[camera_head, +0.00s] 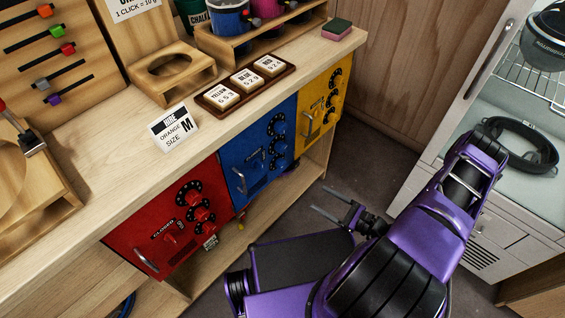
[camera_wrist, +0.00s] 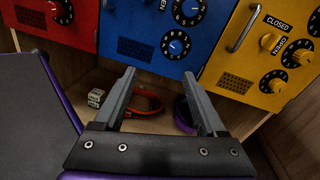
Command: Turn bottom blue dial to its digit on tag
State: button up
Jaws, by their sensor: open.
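The blue door (camera_head: 240,165) is the middle of three coloured doors under the counter. Its black-rimmed blue dials run down its right side. The bottom blue dial (camera_head: 281,148) shows in the wrist view (camera_wrist: 176,46) with a white pointer line; its setting is too small to read surely. The blue tag (camera_head: 246,79) lies between the yellow and red tags in a wooden tray; its digits are small and hard to read. My gripper (camera_head: 319,198) is open and empty, in front of and below the dials, apart from them. Its fingers (camera_wrist: 160,74) point toward the cabinet.
The red door (camera_head: 150,225) and yellow door (camera_head: 318,105) flank the blue one, each with a protruding handle and dials. An open shelf below holds an orange loop (camera_wrist: 147,102) and a purple item (camera_wrist: 183,113). A grey cabinet (camera_head: 480,225) stands right.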

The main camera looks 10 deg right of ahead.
aim_at(284, 166)
jog(key=shift+m+t+h, duration=0.6)
jog(key=shift+m+t, duration=0.2)
jog(key=shift+m, duration=0.1)
jog(key=x, duration=0.6)
jog(key=d+x, duration=0.1)
jog(key=x, duration=0.4)
jog(key=w+x, duration=0.1)
jog(key=x, duration=0.5)
jog(key=shift+w+f+b, duration=0.15)
jog(key=shift+w+b, duration=0.1)
jog(key=shift+b, duration=0.1)
grip_shut()
